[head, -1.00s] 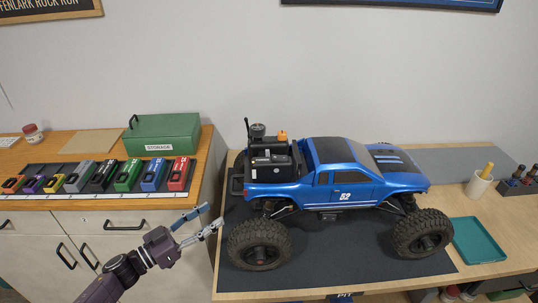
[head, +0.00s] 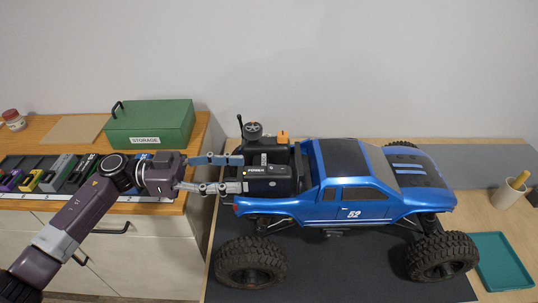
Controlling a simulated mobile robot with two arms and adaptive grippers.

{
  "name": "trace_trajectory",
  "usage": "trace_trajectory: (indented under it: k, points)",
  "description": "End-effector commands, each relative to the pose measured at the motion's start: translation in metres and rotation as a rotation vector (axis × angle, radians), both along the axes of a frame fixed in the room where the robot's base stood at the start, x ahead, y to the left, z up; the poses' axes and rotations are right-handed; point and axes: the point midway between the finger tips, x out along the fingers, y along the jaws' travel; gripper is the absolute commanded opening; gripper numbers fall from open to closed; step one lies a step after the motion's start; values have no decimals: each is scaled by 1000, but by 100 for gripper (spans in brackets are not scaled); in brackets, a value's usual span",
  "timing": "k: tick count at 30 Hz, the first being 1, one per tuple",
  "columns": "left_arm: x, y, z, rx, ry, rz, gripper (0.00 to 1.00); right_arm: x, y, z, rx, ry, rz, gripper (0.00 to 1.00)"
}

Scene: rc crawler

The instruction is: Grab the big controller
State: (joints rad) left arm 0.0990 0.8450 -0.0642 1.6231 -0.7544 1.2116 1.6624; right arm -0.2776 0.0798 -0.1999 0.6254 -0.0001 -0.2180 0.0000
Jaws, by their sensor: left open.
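In the head view, a blue toy truck (head: 350,195) with big black tires stands on a dark mat. Its rear bed holds black devices: a larger one (head: 254,146) with an antenna and a round wheel on top, which looks like the big controller, and a black box (head: 270,182) with pale lettering in front of it. A small orange piece (head: 282,137) sits beside the wheel. My left gripper (head: 243,173) is open, its fingers pointing right, with the tips at the left side of these devices. Whether they touch is unclear. The fingers hide part of the bed. My right gripper is not in view.
A teal tray (head: 500,262) and a cup (head: 508,195) are at the right. The mat (head: 340,272) is clear in front of the truck.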

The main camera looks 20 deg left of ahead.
Motion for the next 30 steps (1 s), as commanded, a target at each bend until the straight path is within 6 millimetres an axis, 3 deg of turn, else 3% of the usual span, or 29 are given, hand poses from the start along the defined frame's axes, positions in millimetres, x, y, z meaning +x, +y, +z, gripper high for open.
trace_trajectory:
  k: [11, 15, 22, 30]
  points:
    - [19, -48, 2, -6, -3, -1, 49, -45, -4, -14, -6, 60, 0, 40]
    - [22, -59, 2, -4, -1, 0, 49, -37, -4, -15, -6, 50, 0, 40]
    - [23, -60, 2, -2, -1, 1, 49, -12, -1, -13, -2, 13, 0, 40]
    - [23, -60, 2, -2, 0, 1, 21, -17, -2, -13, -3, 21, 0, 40]
